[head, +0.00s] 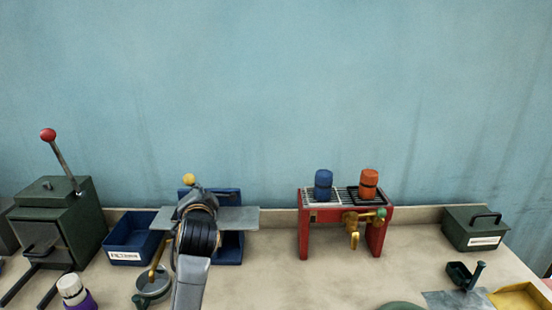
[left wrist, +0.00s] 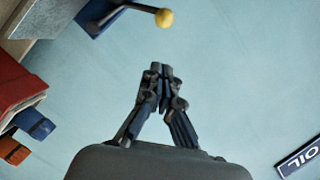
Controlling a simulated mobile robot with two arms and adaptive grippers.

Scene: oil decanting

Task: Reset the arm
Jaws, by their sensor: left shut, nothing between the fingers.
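My left arm rises from the bottom of the head view, with its dark wrist (head: 197,235) in front of a blue stand with a grey plate (head: 238,217). The fingers are hard to make out there. In the left wrist view my left gripper (left wrist: 162,70) has its fingertips together, with nothing between them and the pale blue wall behind. The yellow ball knob (left wrist: 164,18) of the stand shows beyond the fingertips, apart from them in the picture. My right gripper is in neither view.
A red stand (head: 304,238) holds a blue container (head: 323,185) and an orange container (head: 368,184). A green press with a red-knobbed lever (head: 48,134) and a blue bin (head: 125,246) stand left. A green box (head: 474,234) stands right. Bench between is clear.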

